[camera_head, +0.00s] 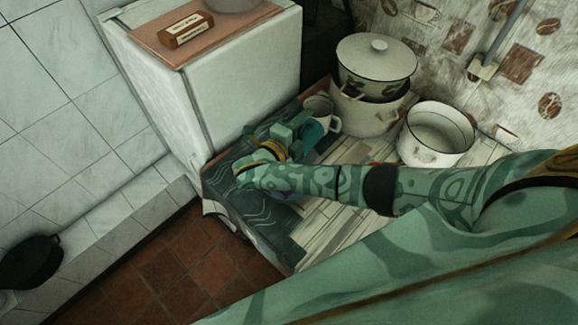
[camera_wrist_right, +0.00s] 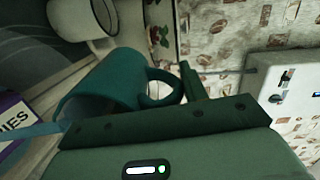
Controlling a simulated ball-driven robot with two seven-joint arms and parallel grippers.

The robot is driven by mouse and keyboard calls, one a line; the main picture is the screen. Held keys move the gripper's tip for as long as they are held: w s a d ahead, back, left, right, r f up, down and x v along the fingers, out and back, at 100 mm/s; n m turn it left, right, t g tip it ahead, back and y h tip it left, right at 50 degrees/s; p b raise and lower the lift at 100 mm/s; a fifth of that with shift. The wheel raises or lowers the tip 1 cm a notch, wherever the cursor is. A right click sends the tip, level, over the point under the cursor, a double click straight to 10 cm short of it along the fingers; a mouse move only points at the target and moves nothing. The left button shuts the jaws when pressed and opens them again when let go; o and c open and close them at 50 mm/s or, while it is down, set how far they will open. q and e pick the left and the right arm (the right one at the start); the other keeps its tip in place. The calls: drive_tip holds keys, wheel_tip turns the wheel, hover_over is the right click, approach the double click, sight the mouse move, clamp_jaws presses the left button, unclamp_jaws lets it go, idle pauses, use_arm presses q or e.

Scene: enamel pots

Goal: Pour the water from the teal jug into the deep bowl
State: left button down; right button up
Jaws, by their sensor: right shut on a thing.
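The teal jug (camera_wrist_right: 108,82) is between the fingers of my right gripper (camera_wrist_right: 118,108) in the right wrist view, its handle towards the right finger. It looks tilted in that view; its water is not visible. In the head view a small part of the jug (camera_head: 309,137) shows beside my right gripper (camera_head: 290,136), which is shut on it above the dark patterned cloth. A wide open white enamel vessel (camera_head: 432,148), likely the deep bowl, stands farther right, apart from the jug. My left gripper is out of view.
A white mug (camera_head: 319,110) stands just behind the jug. A lidded pot (camera_head: 376,70) sits on a lighter pot (camera_head: 366,118) behind. A white cabinet (camera_head: 225,85) bounds the left, bearing a brown box (camera_head: 186,30). The dark cloth (camera_head: 246,208) covers the counter's left end.

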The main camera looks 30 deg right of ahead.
sight(307, 123)
drive_tip(key=shift+s+a+r+h, duration=0.15)
drive_tip(key=shift+a+r+h, duration=0.15)
drive_tip(key=shift+a+h, duration=0.15)
drive_tip(key=d+f+y+b, duration=0.1)
drive_tip(key=w+d+f+y+b, duration=0.1)
drive_tip(key=d, duration=0.1)
drive_tip(key=shift+w+g+y, duration=0.1)
drive_tip(key=shift+g+y, duration=0.25)
drive_tip(key=shift+g, duration=0.05)
drive_tip(key=shift+r, duration=0.1)
drive_tip(key=shift+w+d, duration=0.15)
drive_tip(key=shift+d, duration=0.1)
drive_tip(key=shift+w+d+y, duration=0.1)
drive_tip(key=shift+d+y, duration=0.05)
drive_tip(key=shift+y, duration=0.15)
drive_tip(key=shift+w+d, duration=0.1)
drive_tip(key=shift+d, duration=0.15)
drive_tip(key=w+d+f+g+y, duration=0.3)
drive_tip(key=d+g+y, duration=0.3)
drive_tip(key=y, duration=0.7)
drive_tip(key=shift+w+d+g, duration=0.3)
drive_tip(key=shift+w+d, duration=0.1)
drive_tip(key=shift+d, duration=0.7)
